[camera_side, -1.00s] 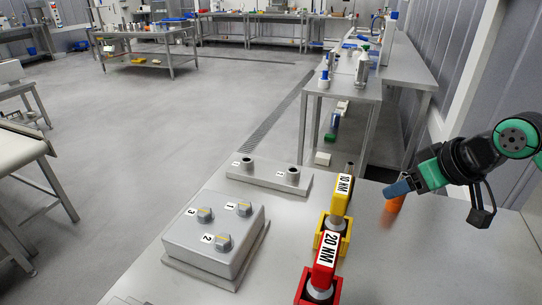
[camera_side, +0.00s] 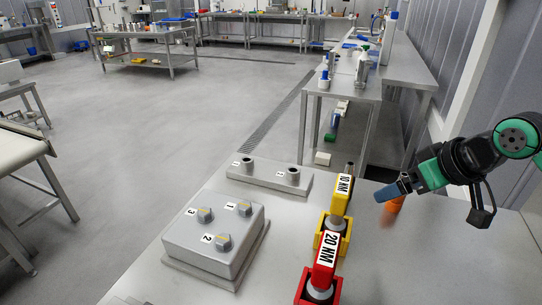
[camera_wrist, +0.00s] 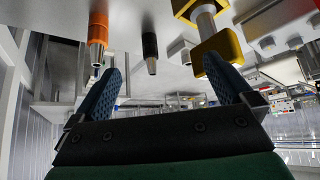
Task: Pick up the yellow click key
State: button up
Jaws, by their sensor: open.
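The yellow click key (camera_side: 341,203), labelled 10 NM, stands upright in a yellow holder (camera_side: 327,245) on the metal table in the side view.
A red key (camera_side: 325,263), labelled 20 NM, stands in a red holder in front. An orange-handled tool (camera_wrist: 98,28) and a black tool (camera_wrist: 150,48) stand near the gripper. A grey box with knobs (camera_side: 214,238) is left. The table's right side (camera_side: 430,255) is clear.

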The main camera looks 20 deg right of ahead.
aim_at(346, 184)
jog(key=w+a+n+g+y, duration=0.1)
jog(key=n, duration=0.1)
jog(key=w+a+n+g+y, duration=0.1)
jog(key=w+a+n, duration=0.1)
jog(key=n, duration=0.1)
jog(key=w+a+n+g, duration=0.1)
jog(key=w+a+n, duration=0.1)
jog(key=n, duration=0.1)
jog(key=shift+r+g+y, duration=0.3)
jog(key=shift+y, duration=0.1)
jog(key=shift+w+a+f+n, duration=0.15)
jog(key=shift+w+a+n, duration=0.15)
jog(key=shift+n, duration=0.2)
jog(key=shift+x, duration=2.7)
jog(key=shift+s+a, duration=0.15)
jog(key=c, duration=1.3)
